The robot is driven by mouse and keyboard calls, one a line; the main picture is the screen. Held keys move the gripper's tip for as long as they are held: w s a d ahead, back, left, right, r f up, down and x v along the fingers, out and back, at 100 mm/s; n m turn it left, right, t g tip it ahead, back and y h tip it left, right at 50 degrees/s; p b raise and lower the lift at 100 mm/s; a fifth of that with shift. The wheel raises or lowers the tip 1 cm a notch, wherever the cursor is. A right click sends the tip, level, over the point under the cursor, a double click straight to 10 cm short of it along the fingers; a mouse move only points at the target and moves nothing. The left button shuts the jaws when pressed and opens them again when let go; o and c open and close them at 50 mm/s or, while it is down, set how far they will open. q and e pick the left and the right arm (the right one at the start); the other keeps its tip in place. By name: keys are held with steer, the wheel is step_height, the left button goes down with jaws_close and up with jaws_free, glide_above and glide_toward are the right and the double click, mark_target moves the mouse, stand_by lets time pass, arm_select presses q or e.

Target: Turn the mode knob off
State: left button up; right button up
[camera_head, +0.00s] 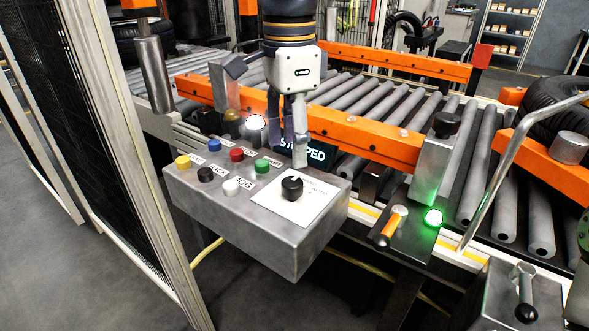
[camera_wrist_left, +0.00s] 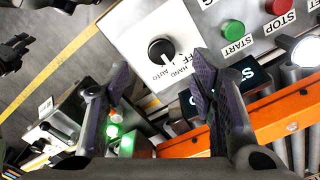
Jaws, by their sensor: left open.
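The mode knob (camera_head: 292,187) is a black rotary knob on a white plate on the grey control box (camera_head: 237,197). In the left wrist view the knob (camera_wrist_left: 160,50) has a white mark, and labels AUTO, HAND and OFF lie around it. I cannot tell for certain which label the mark points to. My left gripper (camera_head: 288,146) points down above the box, just behind the knob, and is apart from it. In the left wrist view its two fingers (camera_wrist_left: 158,76) are spread with nothing between them.
Yellow, blue, red, black, white and green buttons (camera_head: 262,166) sit left of the knob. A display (camera_head: 305,152) reading STOPPED is behind the box. Orange rails (camera_head: 365,143) and rollers run behind.

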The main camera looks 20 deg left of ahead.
mark_target(292, 182)
arm_select(q)
step_height(292, 182, down, 7)
steer(key=shift+w, duration=0.15)
steer(key=c, duration=1.1)
